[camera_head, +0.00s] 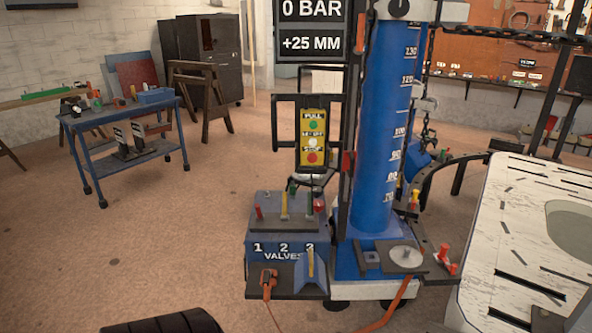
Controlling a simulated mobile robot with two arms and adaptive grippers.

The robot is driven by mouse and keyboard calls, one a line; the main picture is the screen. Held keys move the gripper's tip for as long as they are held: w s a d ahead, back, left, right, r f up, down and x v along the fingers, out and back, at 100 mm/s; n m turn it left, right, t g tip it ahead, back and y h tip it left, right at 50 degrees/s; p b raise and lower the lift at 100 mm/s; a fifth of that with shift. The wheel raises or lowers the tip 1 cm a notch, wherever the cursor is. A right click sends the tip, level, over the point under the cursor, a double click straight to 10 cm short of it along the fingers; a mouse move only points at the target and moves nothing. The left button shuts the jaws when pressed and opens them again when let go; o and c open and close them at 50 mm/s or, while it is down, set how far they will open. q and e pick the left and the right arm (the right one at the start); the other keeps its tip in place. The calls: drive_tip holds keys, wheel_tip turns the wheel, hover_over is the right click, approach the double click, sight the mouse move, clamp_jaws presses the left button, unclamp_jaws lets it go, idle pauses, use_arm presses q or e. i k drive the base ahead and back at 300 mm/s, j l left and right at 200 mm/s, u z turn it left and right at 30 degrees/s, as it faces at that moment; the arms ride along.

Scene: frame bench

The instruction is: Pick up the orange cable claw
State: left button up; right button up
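The orange cable claw (269,279) rests on the left part of a small dark shelf (310,288) at the front of the blue valve box (283,246). A thin orange cable hangs from it and runs down out of the picture. The claw is small here, so its jaws cannot be made out. Neither of my grippers is in view.
A tall blue column (378,130) with a height scale stands right of the valve box. A pale slotted table (520,225) fills the right side. A blue cart (125,140) stands at the back left.

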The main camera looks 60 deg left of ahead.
sight(265, 282)
drive_tip(key=u, duration=2.05)
